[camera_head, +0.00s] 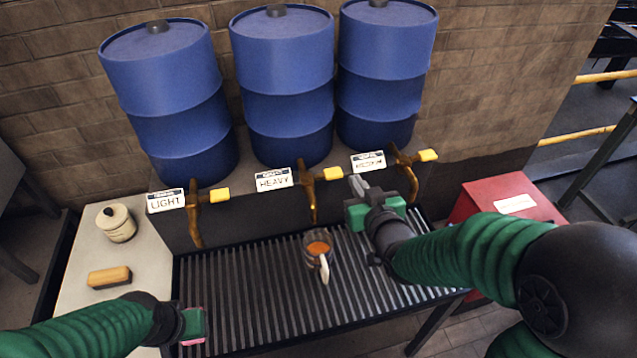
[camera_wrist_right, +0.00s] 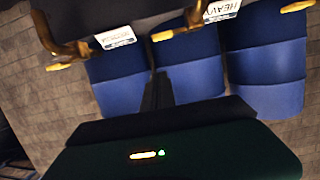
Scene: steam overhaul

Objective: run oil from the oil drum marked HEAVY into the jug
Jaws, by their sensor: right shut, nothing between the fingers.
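The blue HEAVY drum (camera_head: 285,90) stands in the middle of three, behind the white HEAVY label (camera_head: 274,179). Its brass tap (camera_head: 311,200) has a yellow handle (camera_head: 333,173) pointing right, like the other two. I see no oil stream. The jug (camera_head: 309,259) stands on the slatted grate below this tap, its pale handle towards me; orange-brown shows inside its top. My right gripper (camera_head: 357,185) is shut and empty, just right of the yellow handle; its dark fingers show in the wrist view (camera_wrist_right: 158,92). My left gripper (camera_head: 194,326) is low at the left; its fingertips are unclear.
The LIGHT tap (camera_head: 194,215) and the right-hand tap (camera_head: 404,172) flank the HEAVY one. A cream pot (camera_head: 116,222) and a tan block (camera_head: 110,277) sit on the left worktop. A red box (camera_head: 500,200) stands at the right. The grate (camera_head: 235,290) is mostly clear.

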